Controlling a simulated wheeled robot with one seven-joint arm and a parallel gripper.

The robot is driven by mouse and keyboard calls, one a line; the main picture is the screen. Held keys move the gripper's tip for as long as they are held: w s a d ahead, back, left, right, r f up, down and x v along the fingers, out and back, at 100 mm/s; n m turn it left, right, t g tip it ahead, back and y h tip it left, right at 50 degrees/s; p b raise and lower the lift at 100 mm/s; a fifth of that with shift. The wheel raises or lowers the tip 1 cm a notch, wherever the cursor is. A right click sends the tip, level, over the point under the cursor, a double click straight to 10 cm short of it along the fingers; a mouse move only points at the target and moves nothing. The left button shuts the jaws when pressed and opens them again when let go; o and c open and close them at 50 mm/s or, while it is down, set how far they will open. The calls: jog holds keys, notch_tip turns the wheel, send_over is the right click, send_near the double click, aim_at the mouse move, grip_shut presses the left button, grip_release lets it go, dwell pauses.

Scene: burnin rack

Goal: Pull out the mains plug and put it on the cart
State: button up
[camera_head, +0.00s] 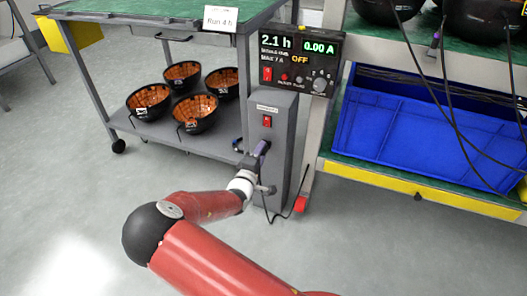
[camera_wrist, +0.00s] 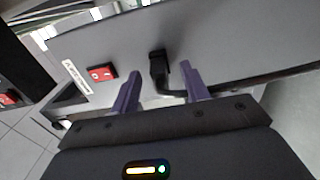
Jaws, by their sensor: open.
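The black mains plug (camera_wrist: 158,66) sits at the face of the grey box (camera_head: 271,125) in the wrist view, with its cable bending down and right. My gripper (camera_wrist: 160,72) is open, its two purple fingers either side of the plug, with gaps on both sides. In the head view my gripper (camera_head: 250,153) is at the front of the box, below its red switch (camera_head: 267,121), and hides the plug. The cart (camera_head: 163,134) stands left of the box, with a green top and a grey lower shelf.
Several black bowls with orange insides (camera_head: 183,75) stand on the cart's lower shelf. A "Run 4 h" card (camera_head: 220,19) is at its top edge. A display (camera_head: 296,61) reads OFF and 0.00 A. The rack at right holds a blue bin (camera_head: 420,135) and hanging cables.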

jog(key=shift+w+d, duration=0.15)
jog(key=shift+w, duration=0.3)
dwell(0.8)
grip_shut()
jog(key=p+v, duration=0.1)
jog(key=v, duration=0.5)
dwell(1.2)
dwell(0.5)
